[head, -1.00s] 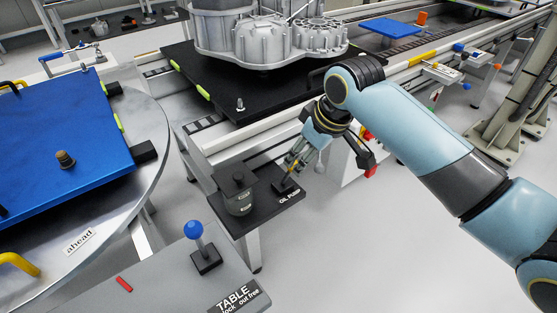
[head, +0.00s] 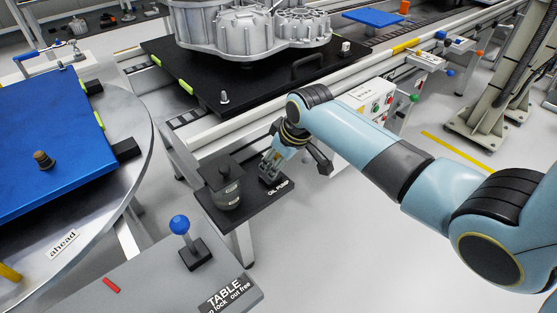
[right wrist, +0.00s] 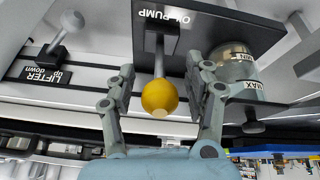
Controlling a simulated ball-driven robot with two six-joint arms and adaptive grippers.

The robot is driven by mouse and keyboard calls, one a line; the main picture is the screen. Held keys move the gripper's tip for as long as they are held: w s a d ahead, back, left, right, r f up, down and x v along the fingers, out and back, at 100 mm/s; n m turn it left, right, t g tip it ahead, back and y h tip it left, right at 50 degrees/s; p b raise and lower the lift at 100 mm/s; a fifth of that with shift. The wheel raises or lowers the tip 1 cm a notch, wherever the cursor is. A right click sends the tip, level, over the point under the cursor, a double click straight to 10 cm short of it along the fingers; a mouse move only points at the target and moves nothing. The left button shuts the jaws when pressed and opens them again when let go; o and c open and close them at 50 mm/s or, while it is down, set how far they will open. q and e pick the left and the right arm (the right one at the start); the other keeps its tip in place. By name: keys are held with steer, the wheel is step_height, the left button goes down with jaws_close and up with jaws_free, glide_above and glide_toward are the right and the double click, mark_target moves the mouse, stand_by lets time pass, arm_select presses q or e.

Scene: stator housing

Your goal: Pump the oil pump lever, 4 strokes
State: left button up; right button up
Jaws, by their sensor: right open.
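The oil pump lever is a grey rod with a yellow ball knob (right wrist: 159,97), rising from a black block (right wrist: 163,40) on the oil pump plate (right wrist: 222,28). My right gripper (right wrist: 162,88) is open, with one finger on each side of the rod and knob. Gaps show between the fingers and the knob, so it is not gripped. In the head view my right gripper (head: 270,168) is over the pump block, and the gripper hides the knob. The plate (head: 258,203) also shows there, labelled OIL PUMP. My left gripper is not in view.
A glass oil jar (head: 226,190) with a dark lid stands on the plate, close to the right finger in the wrist view. A LIFTER lever (right wrist: 72,20) is to the left there. A blue-knobbed table lever (head: 180,225) and the conveyor (head: 235,125) are nearby.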

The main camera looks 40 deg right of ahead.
steer(key=shift+c, duration=0.3)
jaws_close()
